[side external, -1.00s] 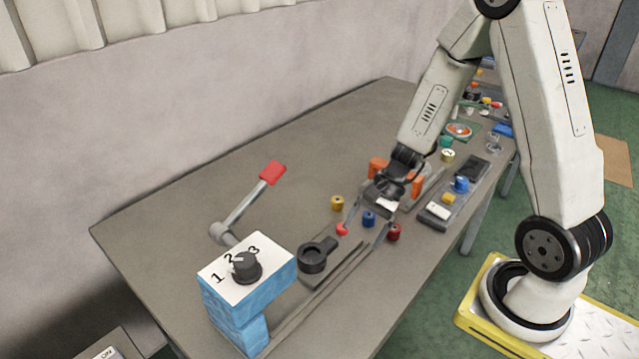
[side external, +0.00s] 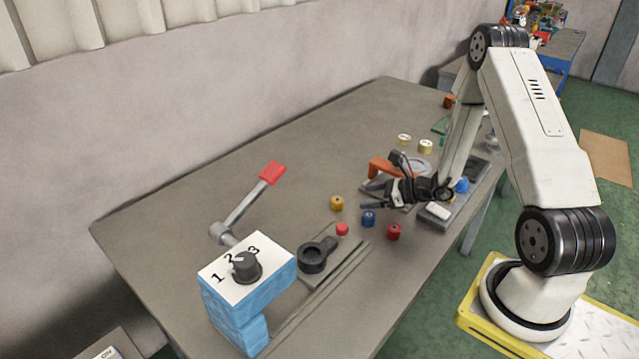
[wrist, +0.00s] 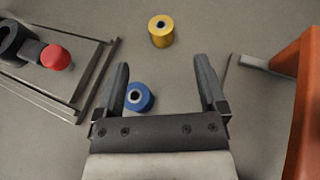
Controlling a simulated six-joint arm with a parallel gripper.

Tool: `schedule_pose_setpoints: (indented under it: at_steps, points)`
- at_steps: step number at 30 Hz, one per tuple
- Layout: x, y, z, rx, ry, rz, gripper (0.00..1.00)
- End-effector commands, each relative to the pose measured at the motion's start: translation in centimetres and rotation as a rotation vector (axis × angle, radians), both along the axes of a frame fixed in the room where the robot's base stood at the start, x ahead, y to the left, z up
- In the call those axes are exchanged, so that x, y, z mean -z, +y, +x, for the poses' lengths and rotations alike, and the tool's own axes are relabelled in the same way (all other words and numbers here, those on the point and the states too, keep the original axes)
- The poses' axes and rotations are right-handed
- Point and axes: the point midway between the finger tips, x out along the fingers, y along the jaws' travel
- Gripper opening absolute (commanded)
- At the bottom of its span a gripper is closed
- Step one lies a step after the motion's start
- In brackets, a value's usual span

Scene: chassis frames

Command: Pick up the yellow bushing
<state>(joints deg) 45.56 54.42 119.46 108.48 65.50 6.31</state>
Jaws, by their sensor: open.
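The yellow bushing (side external: 337,203) stands upright on the grey table, left of my gripper in the side view. In the wrist view the yellow bushing (wrist: 161,31) is ahead of the fingertips, roughly centred and apart from them. My gripper (side external: 366,200) is open and low over the table, its fingers pointing left. In the wrist view my gripper (wrist: 162,72) holds nothing. A blue bushing (wrist: 140,97) shows between the fingers, closer to the left one; in the side view the blue bushing (side external: 369,218) is in front of the gripper.
A red bushing (side external: 393,232) stands right of the blue one. A red knob (side external: 342,229) sits on the rail fixture beside a black ring (side external: 314,256). An orange part (wrist: 308,95) stands right of the gripper. The table behind the yellow bushing is clear.

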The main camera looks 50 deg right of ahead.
Motion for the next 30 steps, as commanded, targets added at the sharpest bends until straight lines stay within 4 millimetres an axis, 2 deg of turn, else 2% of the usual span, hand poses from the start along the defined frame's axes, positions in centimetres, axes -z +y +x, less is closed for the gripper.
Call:
schedule_pose_setpoints:
  at_steps: [5, 15, 23, 30]
  points:
    - [0.1, 0.1, 0.2, 0.001, 0.000, 0.000, 0.91]
    - [1.0, 1.0, 2.2, -0.002, 0.002, -0.001, 0.91]
    - [1.1, 1.1, 2.5, -0.002, 0.002, -0.001, 0.91]
    - [2.0, 1.9, 4.5, -0.004, 0.001, -0.001, 0.91]
